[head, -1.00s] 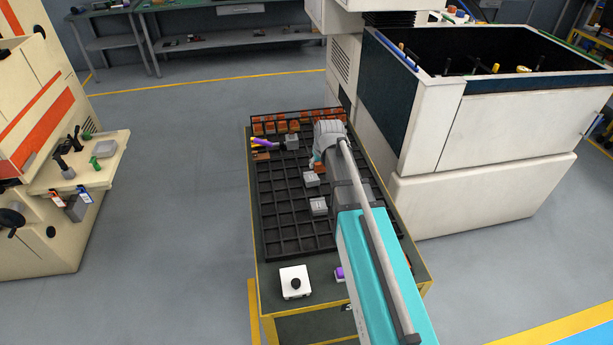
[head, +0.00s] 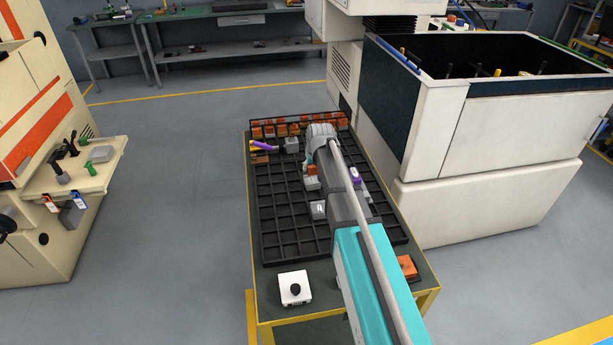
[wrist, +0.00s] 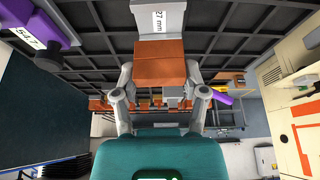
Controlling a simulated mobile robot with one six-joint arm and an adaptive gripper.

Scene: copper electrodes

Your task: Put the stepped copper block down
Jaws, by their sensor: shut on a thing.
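The stepped copper block (wrist: 160,62) is orange-brown and sits between my two fingers in the wrist view. A step line crosses its face. In the head view a small part of the copper block (head: 312,169) shows beside my wrist. My gripper (wrist: 158,84) is shut on it, above the black gridded rack (head: 283,222). A grey block labelled "27 mm" (wrist: 160,20) shows right beyond the copper block's edge in the wrist view. I cannot tell whether they touch. My arm hides much of the rack's right side.
Orange copper pieces (head: 295,128) line the rack's far end. Another grey labelled block (head: 319,209) and a purple-topped item (head: 355,173) stand on the rack. A white button box (head: 294,287) and an orange block (head: 407,266) are near the table's front. A white machine (head: 480,150) stands right.

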